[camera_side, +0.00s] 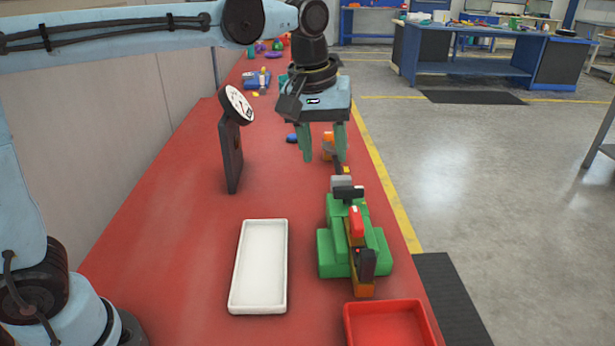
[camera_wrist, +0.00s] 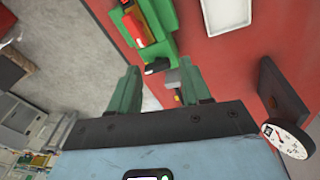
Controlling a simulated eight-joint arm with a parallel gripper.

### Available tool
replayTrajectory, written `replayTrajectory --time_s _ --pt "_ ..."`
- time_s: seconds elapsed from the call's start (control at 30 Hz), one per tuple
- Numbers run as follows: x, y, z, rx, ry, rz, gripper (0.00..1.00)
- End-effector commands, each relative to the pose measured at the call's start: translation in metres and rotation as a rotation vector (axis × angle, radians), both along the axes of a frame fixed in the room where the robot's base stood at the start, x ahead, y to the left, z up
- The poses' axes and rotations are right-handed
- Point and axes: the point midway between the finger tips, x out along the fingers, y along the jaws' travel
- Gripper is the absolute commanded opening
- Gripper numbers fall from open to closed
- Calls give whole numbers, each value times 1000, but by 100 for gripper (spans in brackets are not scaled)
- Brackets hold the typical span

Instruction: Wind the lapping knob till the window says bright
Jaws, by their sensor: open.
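A green machine (camera_side: 328,254) stands on the red bench, with a red block (camera_side: 356,222), a black block (camera_side: 366,263) and an orange strip along its top. It also shows in the wrist view (camera_wrist: 165,18). At its far end are a black bar-like part (camera_side: 348,192) and a grey block (camera_side: 340,182); I cannot tell whether either is the knob. No window wording is readable. My gripper (camera_side: 324,158) is open and empty, its green fingers pointing down above the bench, beyond the machine's far end. In the wrist view my gripper (camera_wrist: 158,86) has its fingers apart.
A round white dial (camera_side: 239,104) tops a dark upright stand (camera_side: 231,158) left of my gripper. A white tray (camera_side: 236,290) lies left of the machine; a red tray (camera_side: 350,326) is at the front. Small items lie farther back. Bench between stand and white tray is clear.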

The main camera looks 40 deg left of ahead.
Motion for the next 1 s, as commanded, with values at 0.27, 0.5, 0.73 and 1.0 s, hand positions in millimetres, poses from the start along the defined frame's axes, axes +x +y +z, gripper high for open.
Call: replayTrajectory --time_s 0.27,0.5,0.73,1.0 --pt "31 -42 -3 9 145 177 48" --pt "37 -53 -9 20 184 233 48" --pt "37 -53 -29 20 184 235 48" --pt "37 -53 -74 19 183 234 48"
